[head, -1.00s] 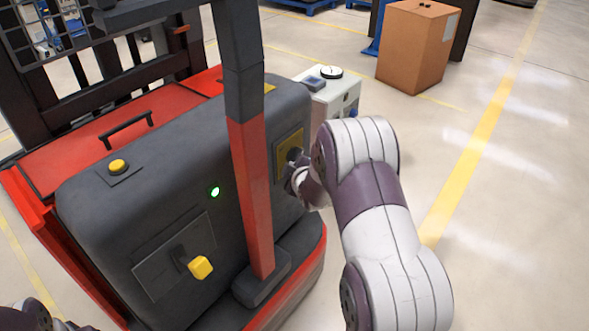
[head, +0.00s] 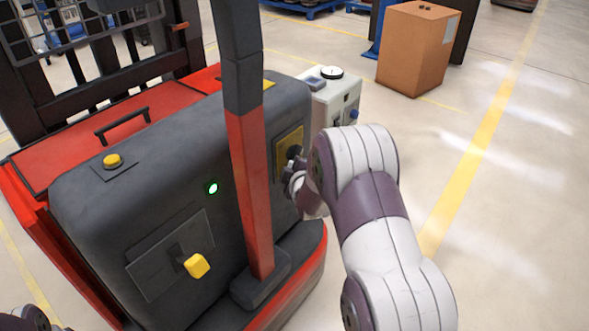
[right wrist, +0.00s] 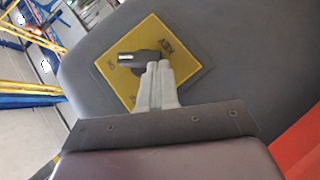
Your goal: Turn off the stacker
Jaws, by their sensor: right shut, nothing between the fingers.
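The stacker (head: 75,205) is red and dark grey and stands at the left of the head view. A green light (head: 212,188) glows on its rear panel. A yellow plate (head: 281,152) is on the panel's right side. The right wrist view shows this plate (right wrist: 132,88) with the word KEY and a dark key switch (right wrist: 135,58). My right gripper (right wrist: 158,68) is shut and empty, its fingertips over the switch's edge. I cannot tell whether they touch it. My left gripper (head: 30,318) is only partly in view at the bottom left corner.
The stacker's red and grey mast-like post (head: 250,170) stands left of my right gripper. A yellow lever (head: 197,265) and a yellow button (head: 112,160) are on the body. A white box unit (head: 340,98) and a cardboard box (head: 415,50) stand behind. Floor at right is clear.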

